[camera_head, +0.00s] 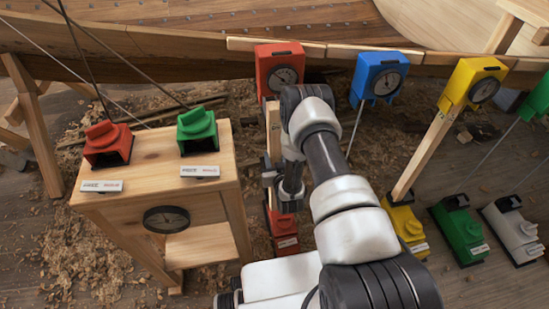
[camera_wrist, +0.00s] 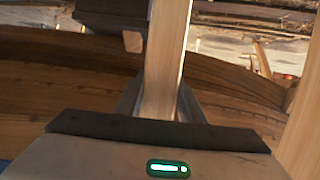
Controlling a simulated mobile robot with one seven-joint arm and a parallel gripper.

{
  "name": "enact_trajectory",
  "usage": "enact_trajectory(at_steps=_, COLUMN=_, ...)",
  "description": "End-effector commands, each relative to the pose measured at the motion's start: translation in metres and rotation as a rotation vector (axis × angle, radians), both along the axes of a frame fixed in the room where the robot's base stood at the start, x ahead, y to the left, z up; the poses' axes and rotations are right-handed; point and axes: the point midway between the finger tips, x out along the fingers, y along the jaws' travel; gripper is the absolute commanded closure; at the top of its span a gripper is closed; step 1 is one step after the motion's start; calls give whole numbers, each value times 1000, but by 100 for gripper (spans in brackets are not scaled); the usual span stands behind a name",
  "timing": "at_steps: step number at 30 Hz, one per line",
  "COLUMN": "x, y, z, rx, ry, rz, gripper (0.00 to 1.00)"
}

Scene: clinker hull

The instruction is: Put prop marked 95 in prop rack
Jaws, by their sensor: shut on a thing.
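A wooden prop (camera_head: 273,128) stands below the red dial head (camera_head: 280,68) at the hull, above a red foot (camera_head: 283,228). My gripper (camera_head: 270,176) is at this prop, partly hidden by my arm. In the wrist view my gripper (camera_wrist: 160,100) is shut on a pale wooden post (camera_wrist: 167,45), which runs up between the fingers. No number 95 is readable. A wooden stand (camera_head: 150,160) is at the left, with a dial on its front and a lower shelf; I cannot tell whether it is the prop rack.
Red (camera_head: 107,143) and green (camera_head: 197,130) blocks sit on the stand with white labels. Along the hull are blue (camera_head: 378,75) and yellow (camera_head: 472,82) dial heads. A wooden post (camera_head: 424,150) leans to a yellow foot (camera_head: 404,228). Green (camera_head: 459,230) and white (camera_head: 512,230) feet stand right.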

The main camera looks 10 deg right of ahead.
Motion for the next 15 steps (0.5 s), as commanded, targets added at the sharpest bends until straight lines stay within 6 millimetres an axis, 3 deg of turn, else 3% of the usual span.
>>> enact_trajectory(at_steps=15, x=1, y=0, z=33, rx=0, ry=-6, rz=0, gripper=100)
